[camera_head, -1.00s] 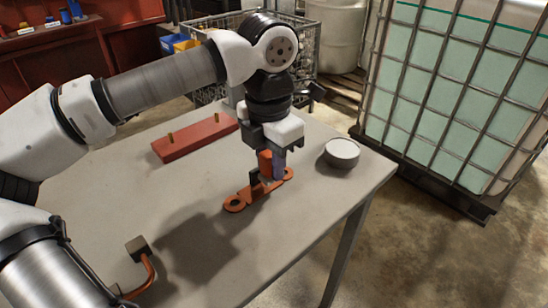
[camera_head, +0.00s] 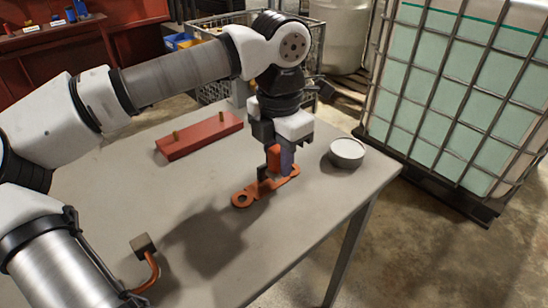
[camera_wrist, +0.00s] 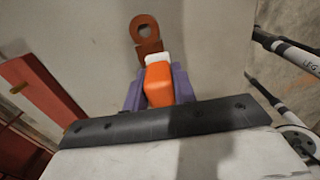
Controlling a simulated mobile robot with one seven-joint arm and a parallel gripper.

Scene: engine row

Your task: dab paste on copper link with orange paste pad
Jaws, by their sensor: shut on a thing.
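The copper link (camera_head: 243,198) lies flat on the table, a bar with a ring at each end. One ring of it shows in the wrist view (camera_wrist: 144,28). My gripper (camera_head: 278,165) is shut on the orange paste pad (camera_head: 273,157), which is upright over the middle of the link. In the wrist view the orange pad (camera_wrist: 160,82) sits between my purple fingers, with a pale tip (camera_wrist: 157,58) toward the link. The tip's contact with the link is hidden, so I cannot tell if it touches.
A round grey tin (camera_head: 346,152) with a white top stands right of the link. A red block with brass posts (camera_head: 200,137) lies behind left. A grey block on a copper-coloured bent handle (camera_head: 143,245) is at the front left. A caged tank (camera_head: 450,90) stands beyond the table.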

